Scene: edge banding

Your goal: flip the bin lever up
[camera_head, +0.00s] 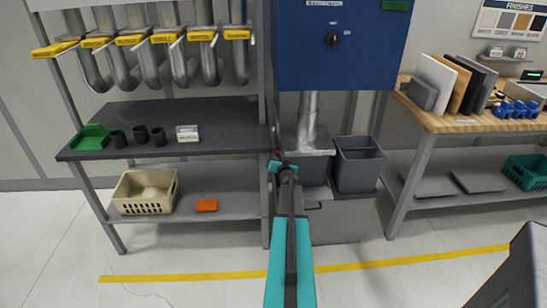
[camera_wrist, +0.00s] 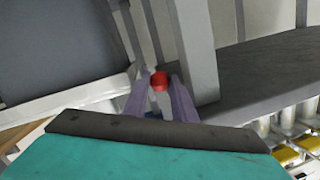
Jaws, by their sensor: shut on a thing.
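My gripper (camera_wrist: 160,96) is shut on the red ball knob of the bin lever (camera_wrist: 159,81), which sits between its two fingertips. In the head view my gripper (camera_head: 280,165) is at the left side of the grey bin (camera_head: 313,172) beneath the blue cabinet's pipe. Only a small bit of red shows there at the fingertips, so the lever's arm is mostly hidden and its angle cannot be told.
A blue cabinet (camera_head: 340,50) hangs above the bin, and a metal pipe (camera_head: 308,118) runs down to it. A dark open bin (camera_head: 358,166) stands to the right. A dark shelf (camera_head: 190,122) and its upright post are close on the left. Open floor lies in front.

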